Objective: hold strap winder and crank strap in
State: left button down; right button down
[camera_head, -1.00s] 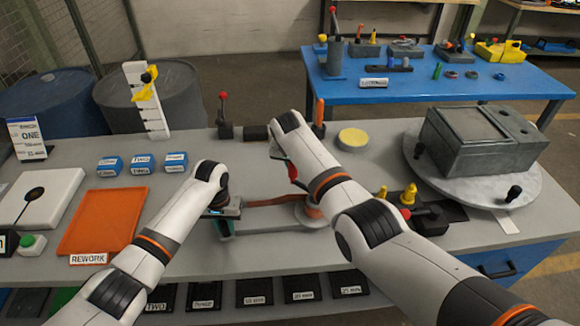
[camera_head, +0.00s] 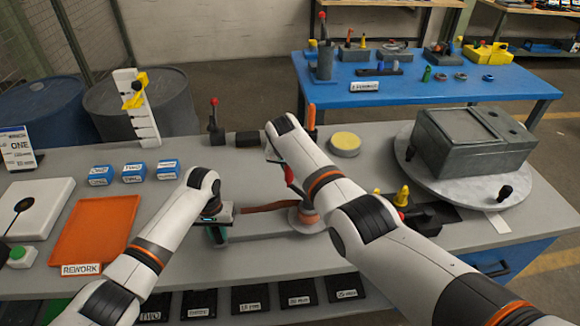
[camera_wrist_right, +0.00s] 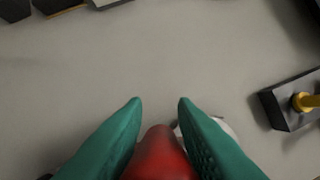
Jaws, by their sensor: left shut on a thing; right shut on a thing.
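The strap winder shows in the head view as an orange spool (camera_head: 306,215) on a pale round base, partly covered by my right arm. A brown strap (camera_head: 268,207) runs left from it to my left gripper. My left gripper (camera_head: 217,236) points down at the left end of the winder and is shut; its exact grip is hidden. My right gripper (camera_head: 287,172) is above the spool, mostly behind its own arm, shut on the red crank handle. In the right wrist view, the red handle (camera_wrist_right: 160,155) sits between the green fingers (camera_wrist_right: 160,108).
The orange rework tray (camera_head: 95,232) and several blue boxes (camera_head: 132,173) are on the left. Yellow-topped parts (camera_head: 401,196) stand right of the winder. A grey box (camera_head: 470,145) on a round turntable fills the right end. A yellow disc (camera_head: 345,140) stands behind.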

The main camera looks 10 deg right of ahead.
jog(key=shift+d, duration=0.15)
jog(key=c, duration=1.2)
grip_release()
jog(key=shift+o, duration=0.2)
jog(key=v, duration=1.2)
